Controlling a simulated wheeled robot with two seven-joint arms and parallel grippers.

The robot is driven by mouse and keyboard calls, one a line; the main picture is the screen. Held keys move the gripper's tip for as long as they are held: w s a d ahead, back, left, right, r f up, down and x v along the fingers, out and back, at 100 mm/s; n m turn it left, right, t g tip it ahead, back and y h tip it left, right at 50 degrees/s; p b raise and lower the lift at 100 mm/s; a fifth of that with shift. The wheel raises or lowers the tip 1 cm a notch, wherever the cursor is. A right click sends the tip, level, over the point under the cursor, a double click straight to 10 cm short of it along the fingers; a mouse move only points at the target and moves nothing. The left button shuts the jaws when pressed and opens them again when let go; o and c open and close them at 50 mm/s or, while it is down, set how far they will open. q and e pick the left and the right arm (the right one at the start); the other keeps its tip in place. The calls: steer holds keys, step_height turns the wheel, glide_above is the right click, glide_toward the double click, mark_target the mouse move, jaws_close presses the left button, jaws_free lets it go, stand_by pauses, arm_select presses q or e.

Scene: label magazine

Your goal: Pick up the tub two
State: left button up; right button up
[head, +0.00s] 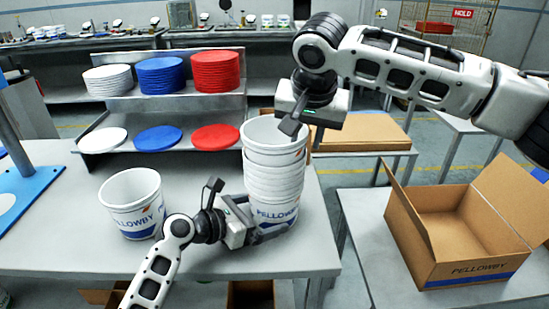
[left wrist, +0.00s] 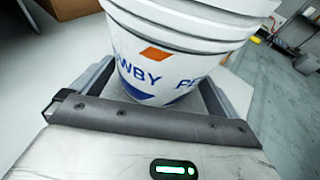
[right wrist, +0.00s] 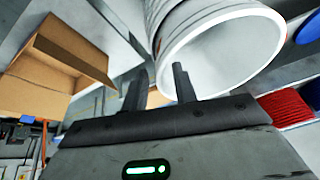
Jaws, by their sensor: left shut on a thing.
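A tall stack of nested white tubs (head: 274,175) stands on the table, its top tub (head: 275,134) open upward. My left gripper (head: 268,228) is shut on the bottom tub (head: 275,212), low on its printed wall; the left wrist view shows this tub (left wrist: 165,60) between the two fingers. My right gripper (head: 293,122) hangs over the top tub's rim. In the right wrist view its fingers (right wrist: 160,88) are apart at the rim (right wrist: 222,50), one overlapping the opening. A single open tub (head: 133,205) stands upright to the left. Which tub is number two I cannot tell.
A rack (head: 198,103) behind holds white, blue and red lid stacks, with single lids on its lower shelf. An open cardboard box (head: 465,225) sits on the right table. A blue stand (head: 30,195) is at far left. The table front left is clear.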

jaws_close()
steer(key=shift+r, duration=5.05)
